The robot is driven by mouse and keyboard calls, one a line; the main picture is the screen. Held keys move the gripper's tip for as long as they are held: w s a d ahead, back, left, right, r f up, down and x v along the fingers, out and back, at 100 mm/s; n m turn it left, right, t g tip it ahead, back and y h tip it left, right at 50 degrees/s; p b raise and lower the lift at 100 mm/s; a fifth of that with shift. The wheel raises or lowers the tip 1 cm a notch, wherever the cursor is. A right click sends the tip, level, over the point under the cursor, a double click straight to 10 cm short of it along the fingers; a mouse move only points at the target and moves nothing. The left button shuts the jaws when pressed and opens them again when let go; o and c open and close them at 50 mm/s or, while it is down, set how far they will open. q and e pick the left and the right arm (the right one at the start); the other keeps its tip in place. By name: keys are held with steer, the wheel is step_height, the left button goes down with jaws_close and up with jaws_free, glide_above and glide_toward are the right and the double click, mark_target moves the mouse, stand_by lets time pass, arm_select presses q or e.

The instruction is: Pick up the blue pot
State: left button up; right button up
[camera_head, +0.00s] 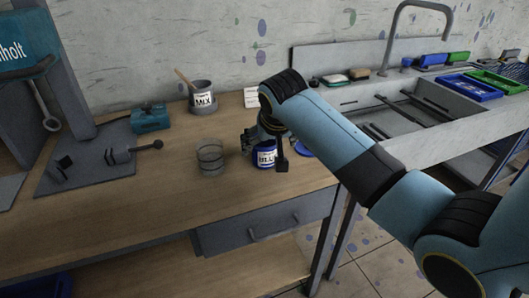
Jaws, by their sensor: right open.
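The blue pot (264,158) has a white label reading "BLU", its end cut off by a finger. It stands upright near the front right edge of the wooden workbench (140,215). My right arm reaches in from the right. My right gripper (266,148) is open over the pot, one dark finger at its left and one in front of its right side. I cannot tell if the fingers touch it. The pot's top is partly hidden by the gripper. My left gripper is not in view.
A clear glass jar (210,158) stands left of the pot. A blue lid or disc (304,149) lies to its right. Behind is a grey pot labelled "MIX" (203,98) with a stick. A teal tool (149,119) and a dark mat (85,172) are further left. The sink (380,110) is right.

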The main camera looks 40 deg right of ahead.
steer(key=x, duration=0.6)
steer(key=shift+w+f, duration=0.2)
steer(key=shift+f, duration=0.05)
steer(key=shift+a, duration=0.1)
steer(key=shift+c, duration=0.3)
steer(key=c, duration=1.3)
steer(key=shift+r, duration=0.15)
